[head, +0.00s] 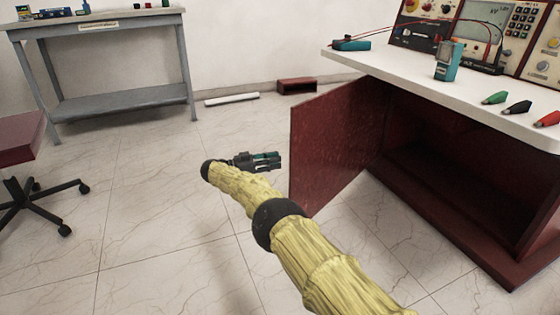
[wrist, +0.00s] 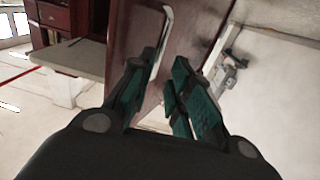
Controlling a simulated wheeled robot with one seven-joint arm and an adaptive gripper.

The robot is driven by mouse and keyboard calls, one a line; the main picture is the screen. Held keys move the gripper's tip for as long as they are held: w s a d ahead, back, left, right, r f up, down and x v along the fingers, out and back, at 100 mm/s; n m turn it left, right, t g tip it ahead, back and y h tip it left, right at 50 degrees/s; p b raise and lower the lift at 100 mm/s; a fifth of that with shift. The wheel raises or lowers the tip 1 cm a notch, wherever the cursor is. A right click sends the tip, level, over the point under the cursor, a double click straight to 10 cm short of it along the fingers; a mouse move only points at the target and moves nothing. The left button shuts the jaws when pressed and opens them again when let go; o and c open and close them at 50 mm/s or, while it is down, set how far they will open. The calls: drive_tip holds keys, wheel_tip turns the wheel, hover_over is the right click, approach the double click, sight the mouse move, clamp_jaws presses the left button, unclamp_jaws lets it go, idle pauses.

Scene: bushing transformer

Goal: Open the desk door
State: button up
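The desk door (head: 335,140) is a dark red panel on the left of the white-topped desk (head: 400,85). It stands swung out and open, with the dark inside of the desk showing to its right. A pale handle-like strip (wrist: 165,45) shows on the door. I cannot tell if a finger touches it.
A grey workbench (head: 120,105) stands at the back left, and a red-seated chair (head: 20,140) is at the left edge. A small red box (head: 297,86) and a white bar (head: 232,99) lie by the wall.

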drive_tip(key=shift+s+a, duration=0.1)
drive_tip(key=shift+a, duration=0.25)
